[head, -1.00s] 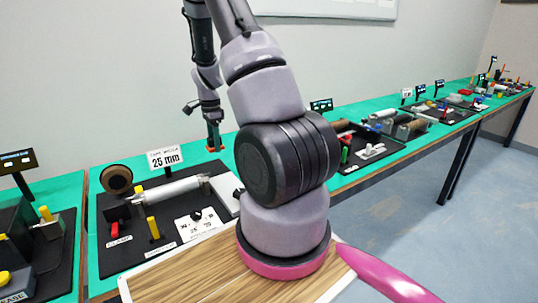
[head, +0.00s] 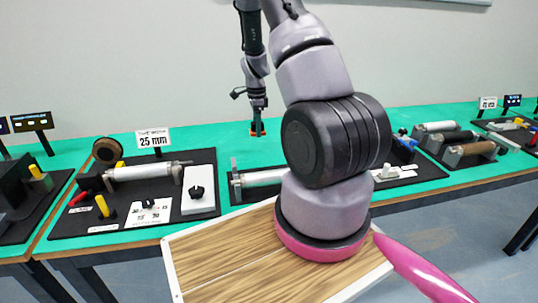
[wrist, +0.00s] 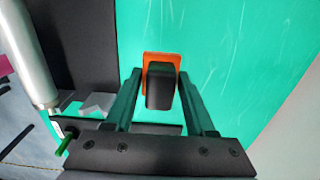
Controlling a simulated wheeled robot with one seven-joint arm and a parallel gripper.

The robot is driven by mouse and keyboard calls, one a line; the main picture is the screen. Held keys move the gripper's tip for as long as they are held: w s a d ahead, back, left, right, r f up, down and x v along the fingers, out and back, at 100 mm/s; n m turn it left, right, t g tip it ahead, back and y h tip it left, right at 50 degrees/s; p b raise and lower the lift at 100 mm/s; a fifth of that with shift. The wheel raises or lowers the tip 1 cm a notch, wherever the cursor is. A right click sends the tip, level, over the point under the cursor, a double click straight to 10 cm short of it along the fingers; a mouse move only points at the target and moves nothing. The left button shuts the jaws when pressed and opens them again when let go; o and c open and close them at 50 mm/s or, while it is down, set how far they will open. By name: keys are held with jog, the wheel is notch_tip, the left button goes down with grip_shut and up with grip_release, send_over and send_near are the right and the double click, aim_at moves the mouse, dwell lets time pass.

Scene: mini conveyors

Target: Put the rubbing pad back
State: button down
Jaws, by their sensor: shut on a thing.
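The rubbing pad (wrist: 161,86) is an orange plate with a black block handle in the wrist view. My gripper (wrist: 160,100) is shut on the black handle, with one finger on each side. In the head view my gripper (head: 257,118) is small, behind my arm. A sliver of the orange pad (head: 258,133) shows under it, over bare green bench top near the wall. I cannot tell whether the pad touches the bench.
The green bench (head: 215,140) runs along the wall. A black station board (head: 206,163) with a roller and a "25 mm" sign (head: 153,138) is at left. Another station with a roller (head: 262,178) is partly hidden by my arm. Further rollers (head: 470,148) stand at right.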

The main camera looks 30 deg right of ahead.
jog(key=shift+d+f, duration=0.2)
jog(key=shift+f, duration=0.15)
send_over(259, 156)
notch_tip(259, 156, down, 5)
jog(key=shift+w+d+f, duration=0.1)
jog(key=shift+d+f, duration=0.05)
jog(key=shift+f, duration=2.05)
jog(key=shift+f, duration=0.25)
